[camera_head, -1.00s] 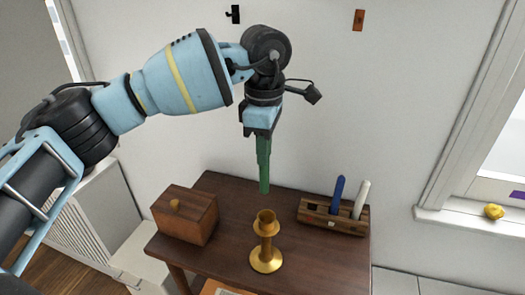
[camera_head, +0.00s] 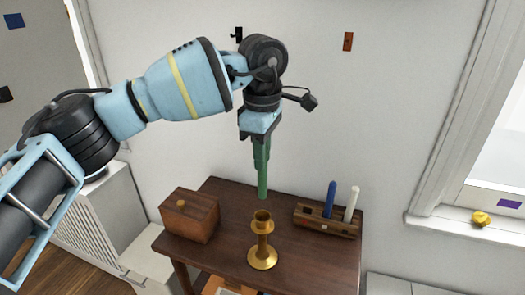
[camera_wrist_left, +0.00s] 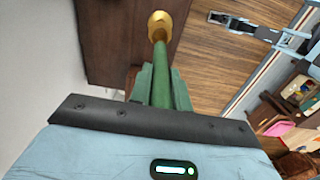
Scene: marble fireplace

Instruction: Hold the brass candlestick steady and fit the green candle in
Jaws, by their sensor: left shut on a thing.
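My left gripper (camera_head: 262,140) is shut on the green candle (camera_head: 263,178), which hangs upright with its lower end just above the brass candlestick (camera_head: 262,251). The candlestick stands upright on the dark wooden table, its cup open at the top; no gripper touches it. In the left wrist view the candle (camera_wrist_left: 162,78) runs between the green fingers and points at the candlestick's cup (camera_wrist_left: 160,24). Whether the two touch there is hard to tell. What looks like my right gripper (camera_wrist_left: 232,22) shows small at the upper right of that view, away from the candlestick; its opening is unclear.
On the table (camera_head: 225,258), a lidded wooden box (camera_head: 190,217) stands left of the candlestick. A wooden holder (camera_head: 325,224) with a blue candle (camera_head: 330,199) and a white candle (camera_head: 351,204) stands to the right. A yellow object (camera_head: 480,218) lies on the windowsill.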

